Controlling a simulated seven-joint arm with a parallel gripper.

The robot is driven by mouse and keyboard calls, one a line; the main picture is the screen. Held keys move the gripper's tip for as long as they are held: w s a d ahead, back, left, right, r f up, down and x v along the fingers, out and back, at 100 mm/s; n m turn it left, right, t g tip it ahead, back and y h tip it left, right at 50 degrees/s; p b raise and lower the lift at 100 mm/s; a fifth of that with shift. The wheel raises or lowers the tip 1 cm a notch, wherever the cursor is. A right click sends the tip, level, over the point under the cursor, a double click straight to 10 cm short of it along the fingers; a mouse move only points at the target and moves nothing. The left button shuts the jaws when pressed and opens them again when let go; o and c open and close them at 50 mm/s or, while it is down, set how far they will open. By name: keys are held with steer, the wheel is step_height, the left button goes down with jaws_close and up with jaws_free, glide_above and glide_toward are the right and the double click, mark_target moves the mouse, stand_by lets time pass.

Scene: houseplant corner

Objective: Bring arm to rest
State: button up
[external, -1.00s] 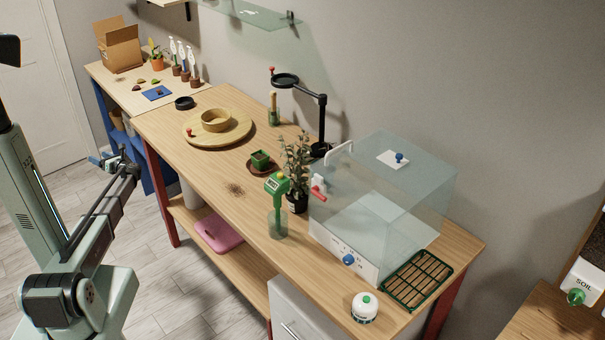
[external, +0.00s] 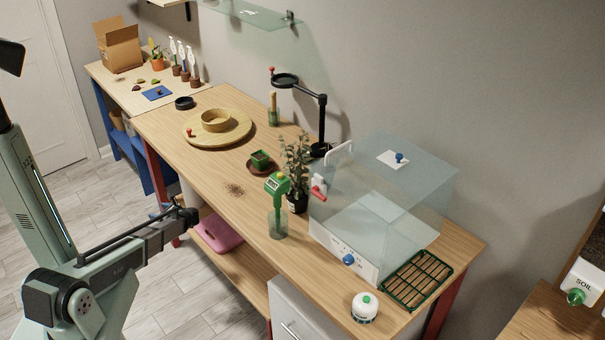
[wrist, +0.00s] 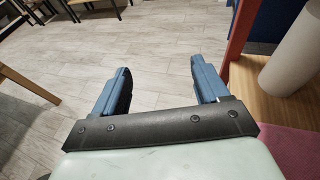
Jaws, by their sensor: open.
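My gripper (external: 172,214) is at the left side of the long wooden table (external: 160,128), below its top and close to the red leg (external: 156,168). In the wrist view my gripper (wrist: 160,66) shows two blue fingers spread wide with only grey floor (wrist: 150,45) between them. It is open and holds nothing. In the external view the fingers are mostly hidden behind the dark wrist end.
A pink item (external: 218,232) lies on the lower shelf (external: 245,268), right of my gripper. A white cylinder (wrist: 294,60) stands near it in the wrist view. Pots, a clear box (external: 385,190) and a round board (external: 240,136) occupy the tabletop. The floor at left is clear.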

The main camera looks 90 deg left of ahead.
steer(key=w+d+f+n+t, duration=0.15)
steer(key=w+d+f, duration=0.35)
steer(key=w+d, duration=0.55)
steer(key=w+d+f+t+h, duration=0.1)
steer(key=w+d+f+t, duration=0.3)
steer(key=w+d, duration=0.7)
steer(key=w+d+f+t, duration=0.1)
steer(key=w+d+f, duration=0.4)
steer(key=w+d, duration=0.55)
steer(key=d+f+n+h, duration=0.2)
steer(key=d+f+h, duration=0.1)
steer(key=d, duration=1.9)
steer(key=s+d+h, duration=0.1)
steer(key=s+d, duration=0.2)
steer(key=d, duration=0.6)
steer(key=s+d+n, duration=0.1)
steer(key=s+d, duration=0.2)
steer(key=d, duration=0.7)
steer(key=shift+s+r+h, duration=0.3)
steer(key=shift+s+h, duration=0.1)
